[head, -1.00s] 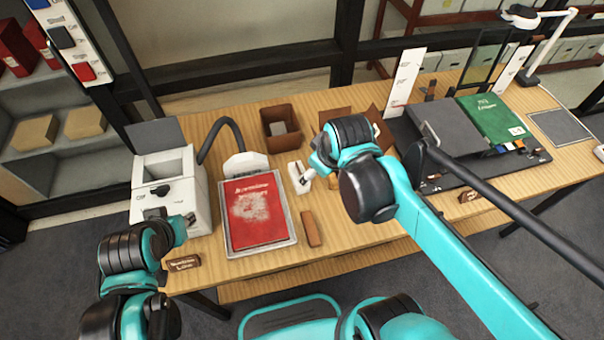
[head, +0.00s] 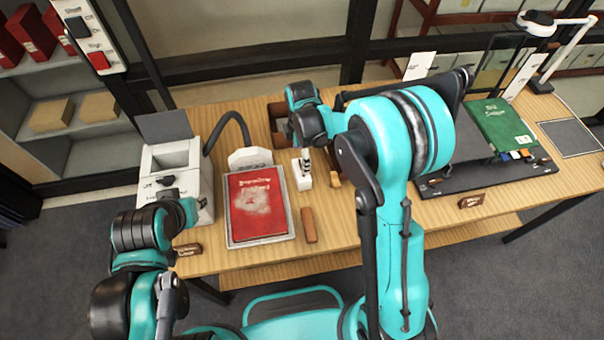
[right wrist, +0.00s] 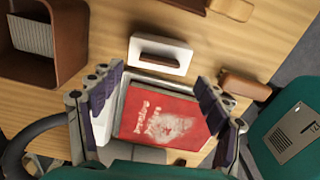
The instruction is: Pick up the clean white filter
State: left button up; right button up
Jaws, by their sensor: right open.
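A pale ribbed panel (right wrist: 32,36), which looks like the clean white filter, lies inside an open brown box (right wrist: 68,38) at the upper left of the right wrist view. In the head view, my right arm hides most of this box (head: 278,112) and the panel does not show. My right gripper (right wrist: 158,100) is open and empty, its fingers spread with the red book between them in the picture. The box is beyond the left finger. My left gripper (head: 188,212) is by the white machine at the left; its jaws are too small to read.
A red book (head: 258,203) lies in a grey tray (head: 232,240) on the wooden table. The white machine (head: 170,165) is left. A green book (head: 500,122) lies right.

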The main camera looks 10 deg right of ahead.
aim_at(303, 181)
notch_tip(303, 181, down, 5)
jog(key=shift+f+b, duration=0.2)
jog(key=shift+b, duration=0.6)
jog(key=shift+c, duration=1.3)
jog(key=c, duration=1.1)
